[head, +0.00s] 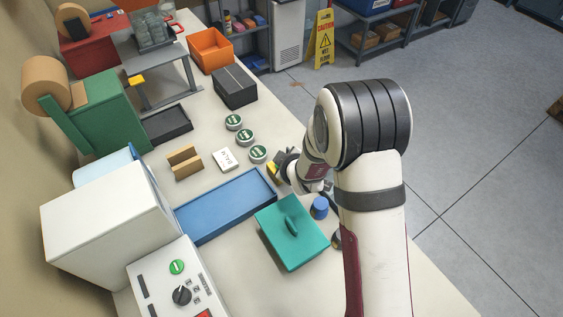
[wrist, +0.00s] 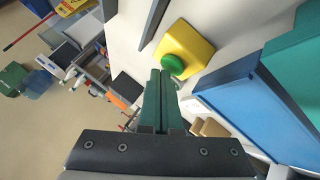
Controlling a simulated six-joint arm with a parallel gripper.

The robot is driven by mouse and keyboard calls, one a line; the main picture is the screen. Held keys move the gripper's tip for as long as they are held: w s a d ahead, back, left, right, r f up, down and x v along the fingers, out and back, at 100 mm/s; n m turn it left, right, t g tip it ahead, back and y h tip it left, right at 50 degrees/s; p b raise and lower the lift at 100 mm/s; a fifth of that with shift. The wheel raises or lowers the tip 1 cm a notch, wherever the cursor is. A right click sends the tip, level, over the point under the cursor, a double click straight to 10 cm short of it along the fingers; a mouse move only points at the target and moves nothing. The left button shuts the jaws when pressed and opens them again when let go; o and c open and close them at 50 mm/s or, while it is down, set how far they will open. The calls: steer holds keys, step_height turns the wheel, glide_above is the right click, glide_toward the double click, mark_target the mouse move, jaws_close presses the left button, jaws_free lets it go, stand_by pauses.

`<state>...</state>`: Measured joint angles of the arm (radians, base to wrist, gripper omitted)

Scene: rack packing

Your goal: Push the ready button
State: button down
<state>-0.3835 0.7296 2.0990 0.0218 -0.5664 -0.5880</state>
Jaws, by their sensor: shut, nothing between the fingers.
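A green round button (wrist: 172,64) sits on a yellow box (wrist: 190,45) in the wrist view. My gripper (wrist: 160,74) is shut and empty, its two green fingers together. The fingertips are right beside the button in the picture; I cannot tell whether they touch it. In the head view a bit of the yellow box (head: 272,170) shows beside my gripper (head: 281,162), which mostly hides it; the button is not clear there. Another green button (head: 177,267) is on a white control panel (head: 153,272) at the lower left, far from my gripper.
A teal lid with a handle (head: 290,240), a blue tray (head: 225,207) and a blue cup (head: 320,208) are near my gripper. Several green-topped round tins (head: 258,154), a white card (head: 229,159) and a brown holder (head: 184,163) lie behind. A dark box (head: 235,88) stands farther back.

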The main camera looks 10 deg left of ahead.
steer(key=shift+r, duration=0.15)
steer(key=shift+r, duration=2.95)
steer(key=s+d+r+m+g+h, duration=0.2)
steer(key=s+d+r+m+g, duration=0.15)
steer(key=s+d+m, duration=0.4)
steer(key=s+d+r+m+g+h, duration=0.2)
steer(key=s+d+r+m, duration=0.3)
steer(key=s+d, duration=0.45)
steer(key=s+r+m+g+y, duration=0.1)
steer(key=s+m, duration=0.5)
steer(key=s, duration=0.8)
steer(key=shift+r+m+g, duration=0.35)
steer(key=shift+r+g, duration=0.1)
steer(key=shift+g, duration=0.3)
steer(key=shift+a, duration=0.1)
